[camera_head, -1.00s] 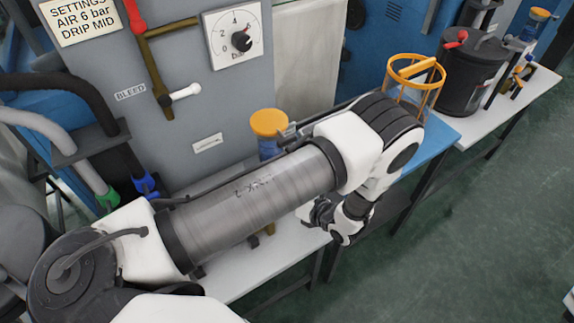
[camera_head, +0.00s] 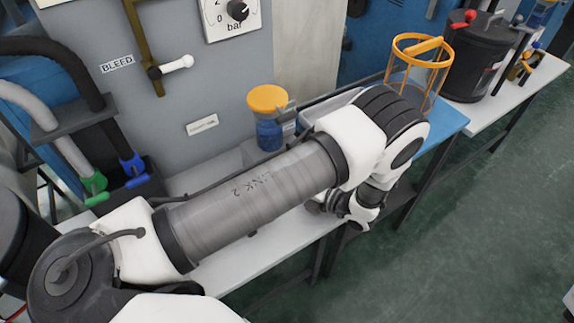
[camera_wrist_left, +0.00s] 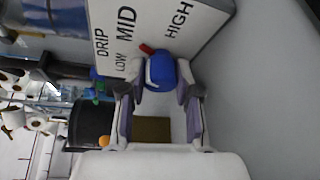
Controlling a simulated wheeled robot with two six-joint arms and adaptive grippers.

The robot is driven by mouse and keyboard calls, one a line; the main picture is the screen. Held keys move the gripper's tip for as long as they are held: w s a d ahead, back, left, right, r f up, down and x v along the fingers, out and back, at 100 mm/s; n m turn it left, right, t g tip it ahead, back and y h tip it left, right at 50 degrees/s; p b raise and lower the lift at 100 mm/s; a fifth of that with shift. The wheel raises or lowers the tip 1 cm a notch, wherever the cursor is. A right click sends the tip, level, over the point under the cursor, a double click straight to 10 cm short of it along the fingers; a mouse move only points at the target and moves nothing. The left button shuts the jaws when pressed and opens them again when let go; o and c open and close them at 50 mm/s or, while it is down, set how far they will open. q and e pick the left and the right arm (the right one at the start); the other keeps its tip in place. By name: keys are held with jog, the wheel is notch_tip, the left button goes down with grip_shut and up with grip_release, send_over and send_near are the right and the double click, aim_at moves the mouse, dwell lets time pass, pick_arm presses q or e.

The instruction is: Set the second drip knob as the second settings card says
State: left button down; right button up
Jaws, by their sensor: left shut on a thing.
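In the left wrist view, a blue drip knob (camera_wrist_left: 161,71) with a red pointer (camera_wrist_left: 146,48) stands on a white plate (camera_wrist_left: 205,22) marked DRIP, LOW, MID and HIGH. The pointer is turned toward the MID mark. The two fingers of my left gripper (camera_wrist_left: 160,88) are shut on the knob from both sides. In the head view, my left arm reaches across the bench and its gripper is hidden behind the arm's own links. The drip plate cannot be made out there. No settings card is in view now. My right gripper is not in view.
In the head view, a blue jar with an orange lid (camera_head: 268,118) stands just behind my arm. An orange cage (camera_head: 418,66) and a black canister (camera_head: 474,62) are farther right. The green floor at right is clear.

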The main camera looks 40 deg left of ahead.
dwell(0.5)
pick_arm(q)
jog(key=c, duration=1.1)
grip_release()
